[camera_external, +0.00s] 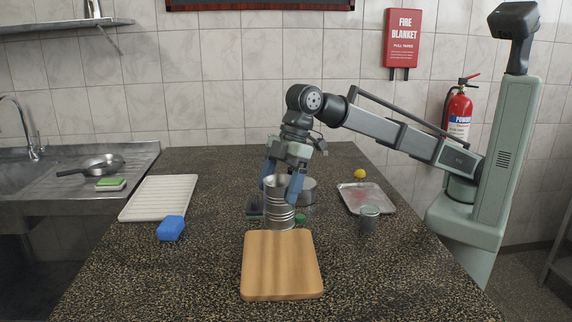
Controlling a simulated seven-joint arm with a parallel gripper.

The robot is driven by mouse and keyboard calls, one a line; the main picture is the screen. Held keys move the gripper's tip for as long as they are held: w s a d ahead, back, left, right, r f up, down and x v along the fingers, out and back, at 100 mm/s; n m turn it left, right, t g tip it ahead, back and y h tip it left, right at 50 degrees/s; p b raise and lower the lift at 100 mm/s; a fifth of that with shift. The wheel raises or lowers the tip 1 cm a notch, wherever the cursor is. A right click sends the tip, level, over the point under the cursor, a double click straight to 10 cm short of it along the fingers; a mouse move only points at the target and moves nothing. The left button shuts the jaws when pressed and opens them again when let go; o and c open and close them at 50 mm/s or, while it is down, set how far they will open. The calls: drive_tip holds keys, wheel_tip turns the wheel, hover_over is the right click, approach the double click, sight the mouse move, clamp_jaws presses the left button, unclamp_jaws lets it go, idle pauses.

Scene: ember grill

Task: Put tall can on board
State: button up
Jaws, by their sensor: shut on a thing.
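The tall can (280,212) is a ribbed, silvery metal cylinder near the middle of the counter. It is upright, just behind the far edge of the board. My gripper (282,186) comes down from above with its blue fingers on either side of the can's upper part, shut on it. I cannot tell whether the can touches the counter or hangs a little above it. The wooden board (282,266) lies flat at the front middle of the counter, and its top is bare.
A shorter metal can (308,192), a small green object (300,219) and a dark object (254,206) are close around the tall can.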

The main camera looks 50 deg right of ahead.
sight(279, 222)
drive_tip(key=shift+m, duration=0.5)
drive_tip(key=shift+f, duration=5)
drive_tip(key=shift+f, duration=0.15)
drive_tip(key=o, duration=1.2)
drive_tip(key=v, duration=1.2)
drive_tip(key=shift+s+a, duration=0.1)
drive_tip(key=shift+s, duration=0.05)
